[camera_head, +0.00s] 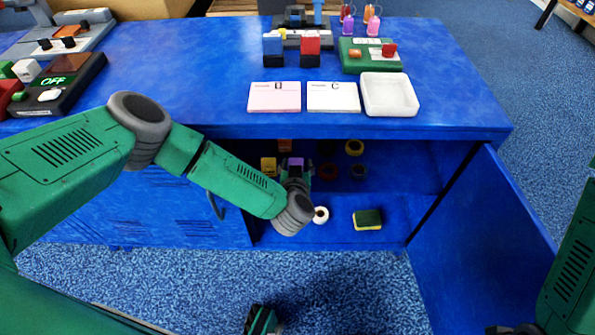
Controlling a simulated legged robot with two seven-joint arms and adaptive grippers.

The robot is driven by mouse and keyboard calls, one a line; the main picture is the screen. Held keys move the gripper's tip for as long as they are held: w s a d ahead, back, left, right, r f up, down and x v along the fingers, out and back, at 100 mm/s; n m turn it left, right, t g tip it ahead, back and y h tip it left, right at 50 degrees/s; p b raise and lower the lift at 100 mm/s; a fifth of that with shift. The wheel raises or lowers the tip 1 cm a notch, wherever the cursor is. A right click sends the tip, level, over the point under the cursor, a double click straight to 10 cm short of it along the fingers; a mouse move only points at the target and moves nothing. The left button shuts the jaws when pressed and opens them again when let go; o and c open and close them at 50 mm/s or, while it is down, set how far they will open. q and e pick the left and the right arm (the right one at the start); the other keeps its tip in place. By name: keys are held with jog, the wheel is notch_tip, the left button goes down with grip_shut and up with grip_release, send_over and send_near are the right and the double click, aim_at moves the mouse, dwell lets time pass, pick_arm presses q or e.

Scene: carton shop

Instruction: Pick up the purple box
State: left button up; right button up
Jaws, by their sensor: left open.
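The purple box (296,163) is small and sits inside the open blue cabinet, on the upper shelf. My left arm reaches in from the left, and my left gripper (296,172) is at the box. Its fingers are open and seem to be on either side of the box. The wrist and fingers hide the lower part of the box, so I cannot tell whether they touch it.
On the shelf are a yellow item (268,166), several round rolls (354,147) and an orange item (285,145). Below lie a white roll (320,215) and a sponge (367,219). The cabinet door (485,245) stands open at right. A white tray (389,95) sits on top.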

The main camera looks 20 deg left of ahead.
pick_arm(q)
jog(key=shift+w+a+f, duration=0.15)
jog(key=shift+w+a, duration=0.15)
jog(key=shift+a, duration=0.1)
jog(key=c, duration=0.8)
jog(key=shift+d, duration=0.25)
jog(key=shift+c, duration=0.8)
